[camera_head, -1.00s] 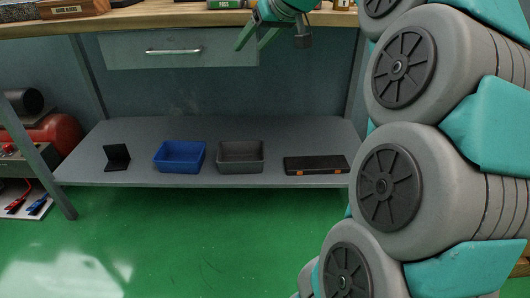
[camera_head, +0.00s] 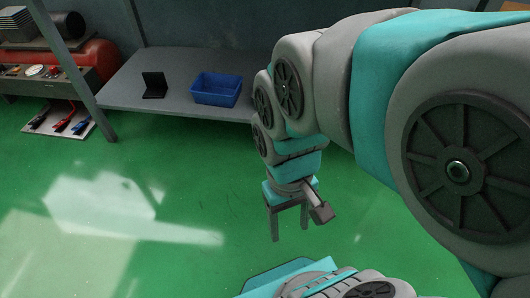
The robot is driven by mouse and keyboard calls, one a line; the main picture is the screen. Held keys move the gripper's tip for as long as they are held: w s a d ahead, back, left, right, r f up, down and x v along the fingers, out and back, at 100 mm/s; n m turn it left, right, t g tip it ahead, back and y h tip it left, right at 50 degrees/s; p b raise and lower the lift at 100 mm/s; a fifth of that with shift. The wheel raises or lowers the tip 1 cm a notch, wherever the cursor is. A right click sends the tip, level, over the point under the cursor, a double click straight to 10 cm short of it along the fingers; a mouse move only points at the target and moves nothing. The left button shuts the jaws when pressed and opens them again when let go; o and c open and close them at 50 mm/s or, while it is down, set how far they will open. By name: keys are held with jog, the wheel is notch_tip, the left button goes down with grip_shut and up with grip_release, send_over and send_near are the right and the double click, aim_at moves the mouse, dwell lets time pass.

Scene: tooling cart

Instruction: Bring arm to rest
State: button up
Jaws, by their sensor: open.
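My arm curves from the right side of the view toward the middle and hangs down there. My gripper (camera_head: 289,233) points down over the green floor, in front of the lower shelf. Its two fingers are apart, with nothing between them. A dark camera-like part sticks out beside it on the right.
The grey lower shelf (camera_head: 165,98) holds a blue bin (camera_head: 216,90) and a small black angled stand (camera_head: 154,85). At the left are a red tank (camera_head: 93,58) and a board with clamps (camera_head: 60,121). The green floor (camera_head: 130,200) is clear at the lower left.

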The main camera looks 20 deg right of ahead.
jog(key=shift+r, duration=0.1)
notch_tip(320, 180, up, 7)
jog(key=p, duration=0.7)
dwell(0.5)
